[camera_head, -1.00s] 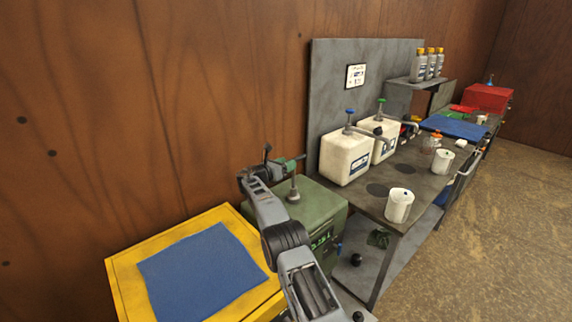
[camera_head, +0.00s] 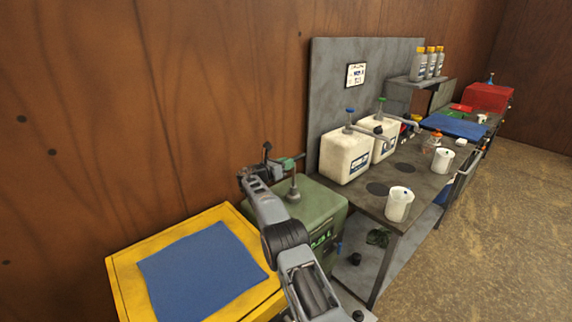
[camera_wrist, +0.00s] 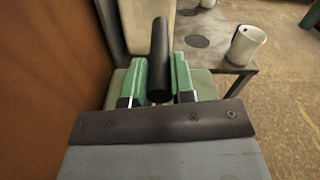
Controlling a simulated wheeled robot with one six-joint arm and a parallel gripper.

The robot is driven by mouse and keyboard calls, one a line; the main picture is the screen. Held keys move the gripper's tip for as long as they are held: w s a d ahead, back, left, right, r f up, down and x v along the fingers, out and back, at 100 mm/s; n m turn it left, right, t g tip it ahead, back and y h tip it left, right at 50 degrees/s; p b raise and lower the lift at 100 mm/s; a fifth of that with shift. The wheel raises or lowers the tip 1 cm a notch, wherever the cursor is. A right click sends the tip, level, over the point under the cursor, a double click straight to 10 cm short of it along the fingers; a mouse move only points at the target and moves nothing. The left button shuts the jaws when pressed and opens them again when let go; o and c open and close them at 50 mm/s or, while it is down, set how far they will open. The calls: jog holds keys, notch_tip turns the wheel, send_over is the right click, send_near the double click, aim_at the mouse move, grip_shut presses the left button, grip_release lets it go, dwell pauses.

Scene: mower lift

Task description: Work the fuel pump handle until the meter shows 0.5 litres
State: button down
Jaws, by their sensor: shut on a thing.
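The green fuel tank (camera_head: 318,205) stands between the yellow cabinet and the grey bench, with a grey pump post (camera_head: 293,190) on its top. My gripper (camera_wrist: 160,82) has green fingers and is shut on the black pump handle (camera_wrist: 159,45), which runs between them in the wrist view. In the head view my gripper (camera_head: 287,163) is at the top of the post, and my arm hides part of the tank. The meter (camera_head: 321,239) shows as green digits on the tank's front, partly covered by my arm and too small to read surely.
A yellow cabinet (camera_head: 125,268) with a blue mat (camera_head: 200,270) is at the left. The grey bench (camera_head: 410,180) at the right bears two white pump containers (camera_head: 345,160) and a white jug (camera_head: 398,207). The wooden wall (camera_head: 180,100) is close behind the tank.

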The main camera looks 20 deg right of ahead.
jog(key=shift+r+p, duration=0.6)
jog(key=shift+r, duration=0.3)
jog(key=c, duration=1)
grip_release()
jog(key=shift+o, duration=0.2)
jog(key=shift+s+a+f, duration=0.15)
jog(key=shift+a, duration=0.3)
jog(key=b+v, duration=0.4)
jog(key=v, duration=0.9)
